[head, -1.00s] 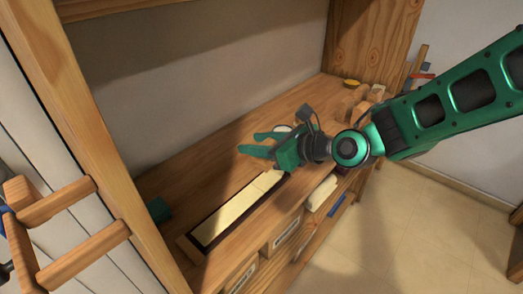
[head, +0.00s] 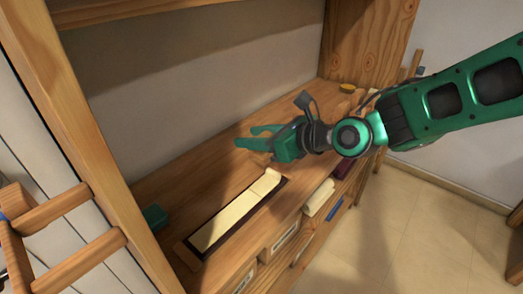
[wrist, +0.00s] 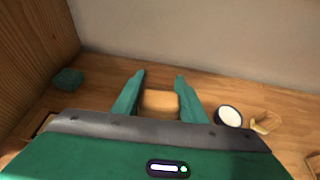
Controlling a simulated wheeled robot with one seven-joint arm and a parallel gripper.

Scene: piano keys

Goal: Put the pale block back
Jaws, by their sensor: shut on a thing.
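My gripper (head: 255,138) is above the wooden shelf top, beyond the far end of the key tray in the head view. In the wrist view, my gripper (wrist: 160,76) is shut on a pale tan block (wrist: 160,101), which sits between the two teal fingers. In the head view the fingers mostly hide this block. A long dark-framed tray (head: 192,252) lies along the shelf's front and holds a row of cream keys (head: 235,212). The key surface at its far end looks slightly raised.
A teal block (head: 155,216) lies left on the shelf; it also shows in the wrist view (wrist: 68,78). A white round thing (wrist: 230,116) and a tan piece (wrist: 265,122) lie right of my gripper. A wooden upright (head: 95,140) stands at left. The shelf's middle is clear.

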